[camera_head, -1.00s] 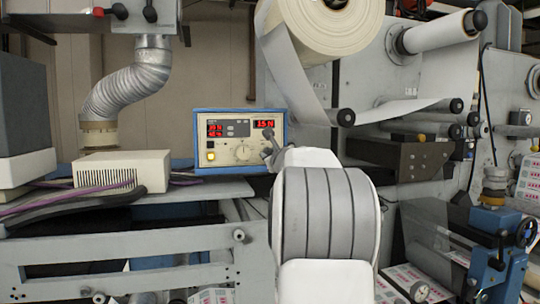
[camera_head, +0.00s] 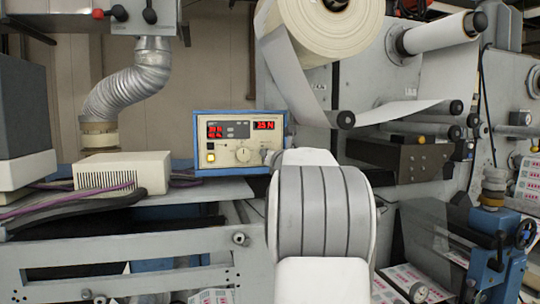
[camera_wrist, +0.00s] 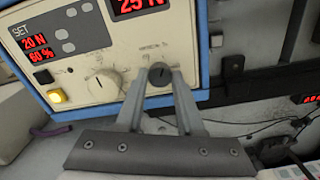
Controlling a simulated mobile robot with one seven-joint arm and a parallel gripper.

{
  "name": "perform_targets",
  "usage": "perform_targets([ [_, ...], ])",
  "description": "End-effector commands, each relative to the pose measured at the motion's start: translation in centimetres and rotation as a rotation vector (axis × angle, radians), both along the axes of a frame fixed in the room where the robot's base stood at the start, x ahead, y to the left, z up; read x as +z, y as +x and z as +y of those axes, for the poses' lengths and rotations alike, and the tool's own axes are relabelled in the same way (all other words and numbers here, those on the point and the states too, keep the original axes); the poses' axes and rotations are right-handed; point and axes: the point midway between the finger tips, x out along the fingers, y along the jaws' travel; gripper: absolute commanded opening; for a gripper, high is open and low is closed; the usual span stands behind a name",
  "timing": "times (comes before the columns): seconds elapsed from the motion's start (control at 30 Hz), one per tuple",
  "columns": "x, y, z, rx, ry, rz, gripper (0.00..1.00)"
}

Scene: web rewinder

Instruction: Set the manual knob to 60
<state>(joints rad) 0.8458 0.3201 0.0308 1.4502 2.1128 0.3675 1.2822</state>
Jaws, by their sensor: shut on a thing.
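A blue-framed control box (camera_head: 196,133) with a cream front stands on the bench in the head view. In the wrist view, its small dark round knob (camera_wrist: 160,75) sits on the lower right of the panel (camera_wrist: 125,60). My gripper (camera_wrist: 160,80) is shut on this dark knob, one finger on each side. A larger pale dial (camera_wrist: 102,85) is left of it, apart from the fingers. The left red displays (camera_wrist: 38,46) read 20 N and what looks like 60 %. The right display (camera_wrist: 140,6) appears to read 25 N. The panel's small lettering is unreadable.
A lit yellow button (camera_wrist: 57,96) is at the panel's lower left. A vented beige box (camera_head: 122,172) and purple cables are left of the control box. A large paper roll (camera_head: 330,25) and web rollers are above and right of my arm.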

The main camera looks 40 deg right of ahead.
Motion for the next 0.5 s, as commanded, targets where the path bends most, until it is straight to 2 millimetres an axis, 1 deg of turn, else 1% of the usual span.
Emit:
perform_targets([
  [0.5, 0.02, -0.02, -0.01, 0.0, 0.029, -0.017, 0.0],
])
